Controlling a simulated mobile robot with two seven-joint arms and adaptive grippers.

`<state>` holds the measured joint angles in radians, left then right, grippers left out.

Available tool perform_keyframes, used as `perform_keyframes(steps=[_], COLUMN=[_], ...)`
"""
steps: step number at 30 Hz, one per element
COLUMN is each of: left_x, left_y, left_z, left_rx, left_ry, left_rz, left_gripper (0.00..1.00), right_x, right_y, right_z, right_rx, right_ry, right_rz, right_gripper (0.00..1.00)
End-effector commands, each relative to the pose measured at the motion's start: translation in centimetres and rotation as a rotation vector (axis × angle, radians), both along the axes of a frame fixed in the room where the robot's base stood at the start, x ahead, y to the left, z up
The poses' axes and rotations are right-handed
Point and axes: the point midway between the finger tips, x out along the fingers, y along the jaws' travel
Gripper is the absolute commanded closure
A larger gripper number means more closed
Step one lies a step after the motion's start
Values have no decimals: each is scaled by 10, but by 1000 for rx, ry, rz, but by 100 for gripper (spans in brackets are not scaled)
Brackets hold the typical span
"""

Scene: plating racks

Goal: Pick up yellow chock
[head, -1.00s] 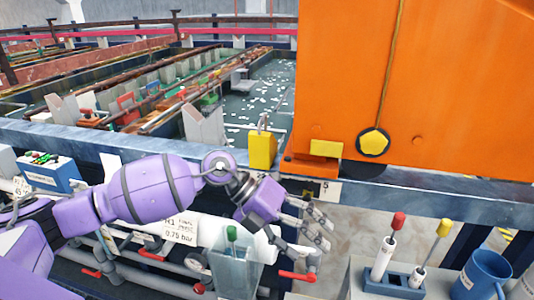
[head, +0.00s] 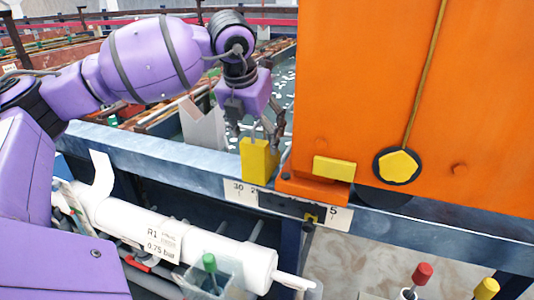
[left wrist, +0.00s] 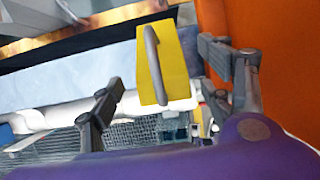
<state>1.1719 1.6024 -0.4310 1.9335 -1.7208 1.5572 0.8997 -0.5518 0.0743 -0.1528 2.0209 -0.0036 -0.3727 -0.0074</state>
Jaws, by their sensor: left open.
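The yellow chock (head: 257,162) stands on the blue-grey rail, just left of the orange panel's foot, with a grey handle on its top. In the left wrist view the yellow chock (left wrist: 174,68) and its curved handle lie between the two fingers. My left gripper (head: 260,130) is open and points down just above the chock, its fingers near the handle. In the left wrist view my left gripper (left wrist: 170,80) has a finger on each side of the chock, with gaps visible. My right gripper is not in view.
A large orange panel (head: 400,90) stands close to the right of the chock, with a yellow block (head: 334,168) at its lower corner. The rail (head: 160,150) carries a scale strip. A white pipe (head: 190,235) runs below it.

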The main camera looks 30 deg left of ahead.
Motion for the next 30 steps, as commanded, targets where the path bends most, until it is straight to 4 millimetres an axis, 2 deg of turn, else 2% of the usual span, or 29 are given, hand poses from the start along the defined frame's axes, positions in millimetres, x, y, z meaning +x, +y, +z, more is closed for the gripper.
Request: perform_keyframes(steps=[5,8,16,23,30], left_x=[7,10,25,27,27], left_y=[1,1,4,5,5], left_z=[-18,-25,-60,-65,-65], left_rx=[-2,-3,-4,-2,-2], left_ry=[3,1,1,1,2], left_rz=[0,-1,-2,-2,-2], left_gripper=[28,28,28,28,57], right_x=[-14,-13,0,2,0], right_y=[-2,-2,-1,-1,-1], right_z=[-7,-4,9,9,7], right_rx=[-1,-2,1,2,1], right_ry=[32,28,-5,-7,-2], right_rz=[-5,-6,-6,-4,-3], right_gripper=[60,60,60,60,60])
